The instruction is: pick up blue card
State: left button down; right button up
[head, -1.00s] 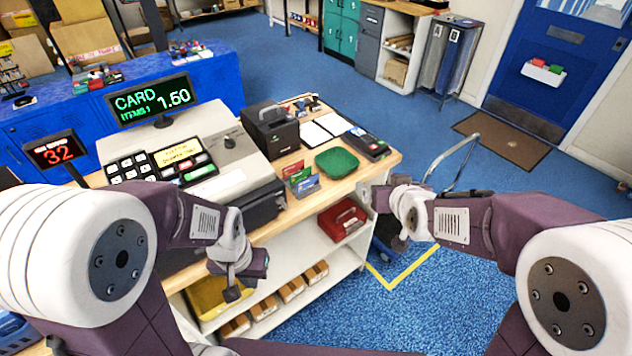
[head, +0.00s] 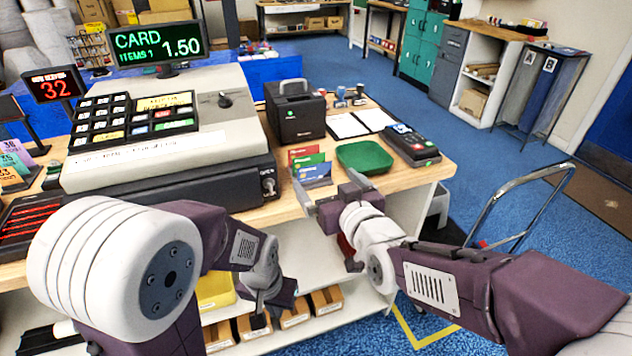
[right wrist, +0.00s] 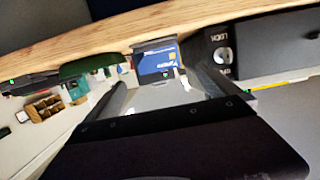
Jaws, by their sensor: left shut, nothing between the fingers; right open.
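The blue card (head: 314,176) stands in front of a green card (head: 309,161) and a red card (head: 304,151) on the counter (head: 410,178), left of the green dish. In the right wrist view the blue card (right wrist: 157,63) shows between and beyond the fingers. My right gripper (head: 328,192) is open just in front of the cards, its fingers pointing toward the blue card; I see no grip on it. My left gripper (head: 258,312) is shut and empty, low in front of the shelves below the counter.
A green dish (head: 365,157) and a card terminal (head: 412,145) are to the right of the cards. A black box (head: 296,112) stands behind them. The cash register (head: 165,137) fills the left, with a key lock (right wrist: 222,56) near the cards.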

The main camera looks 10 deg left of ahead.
aim_at(315, 169)
jog(key=x, duration=0.9)
jog(key=shift+d+f+b, duration=0.1)
jog(key=shift+f+b, duration=0.2)
jog(key=shift+s+d+r, duration=0.1)
jog(key=shift+s, duration=0.05)
jog(key=shift+c, duration=0.3)
jog(key=c, duration=1.3)
